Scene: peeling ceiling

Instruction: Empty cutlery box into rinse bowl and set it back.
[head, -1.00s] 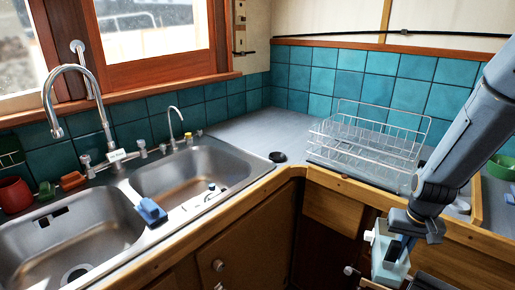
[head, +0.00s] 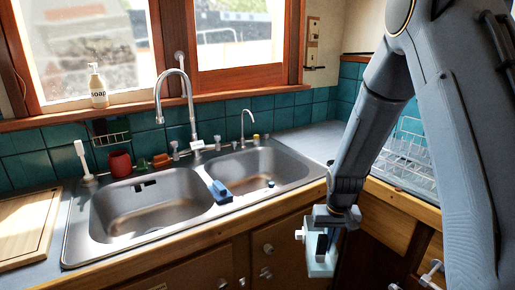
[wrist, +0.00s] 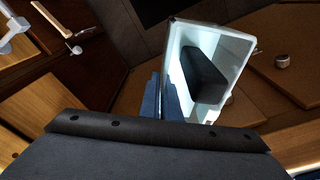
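My gripper (head: 332,228) is in front of the counter's wooden edge, below worktop height. It is shut on a pale, whitish-blue box (head: 320,269), which I take to be the cutlery box. In the wrist view, the box (wrist: 216,36) is tilted beside the blue fingers of my gripper (wrist: 165,98). A dark block shows within the box's outline; I cannot tell what it is. No cutlery can be made out. I see no clear rinse bowl in the current views.
A double steel sink (head: 150,218) has a blue sponge (head: 220,191) on its divider. A wooden board (head: 22,228) lies at left. A soap bottle (head: 97,86) stands on the sill. A wire rack (head: 408,150) is partly behind my arm. Cupboard knobs (head: 267,248) protrude nearby.

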